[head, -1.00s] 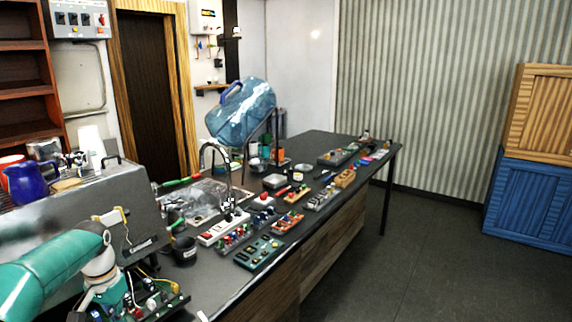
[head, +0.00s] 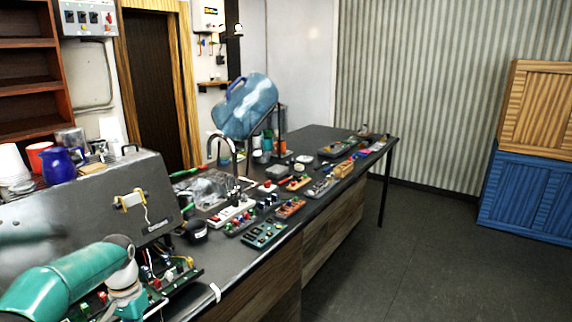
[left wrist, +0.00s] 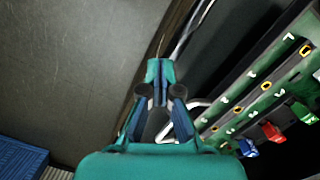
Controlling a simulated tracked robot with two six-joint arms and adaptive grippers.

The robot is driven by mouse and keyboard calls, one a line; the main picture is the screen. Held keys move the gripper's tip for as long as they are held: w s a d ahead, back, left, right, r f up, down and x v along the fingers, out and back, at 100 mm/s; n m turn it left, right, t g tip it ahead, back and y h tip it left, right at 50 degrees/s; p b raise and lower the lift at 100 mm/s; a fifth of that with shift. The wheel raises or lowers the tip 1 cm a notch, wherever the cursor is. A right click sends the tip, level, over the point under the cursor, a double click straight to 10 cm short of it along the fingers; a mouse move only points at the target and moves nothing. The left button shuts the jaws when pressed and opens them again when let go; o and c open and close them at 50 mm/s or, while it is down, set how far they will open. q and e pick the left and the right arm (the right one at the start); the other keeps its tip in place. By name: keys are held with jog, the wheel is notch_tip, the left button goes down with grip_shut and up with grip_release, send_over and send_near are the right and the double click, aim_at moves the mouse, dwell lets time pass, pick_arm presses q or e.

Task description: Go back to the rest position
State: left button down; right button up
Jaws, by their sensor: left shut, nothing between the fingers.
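My left arm (head: 70,280), teal with a pale wrist joint, reaches in from the lower left of the head view. It is in front of the grey metal machine (head: 150,195) and its exposed boards. My left gripper (left wrist: 160,72) shows in the left wrist view with its fingers together and nothing between them. A green board (left wrist: 270,95) with red, blue and green parts lies to its right. I cannot tell whether the gripper touches anything. The fingertips are not clear in the head view. My right gripper is in neither view.
A long dark workbench (head: 240,275) runs away from me, with control boards, a tap (head: 236,165) and a tilted blue water bottle (head: 247,105). A blue pitcher (head: 60,165) and cups stand on the machine. Blue and wooden crates (head: 525,205) stand right. The floor (head: 400,260) between is clear.

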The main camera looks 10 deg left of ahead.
pick_arm(q)
jog(key=s+d+f+n+t+h, duration=0.1)
jog(key=s+d+f, duration=1)
jog(key=d, duration=0.3)
jog(key=s+d+f+n+h, duration=0.1)
jog(key=s+d+f+h, duration=0.1)
jog(key=s+d+f, duration=0.9)
notch_tip(320, 180, down, 3)
jog(key=d, duration=0.2)
jog(key=shift+d+t+h, duration=0.3)
jog(key=shift+d+t, duration=0.1)
jog(key=shift+n, duration=0.3)
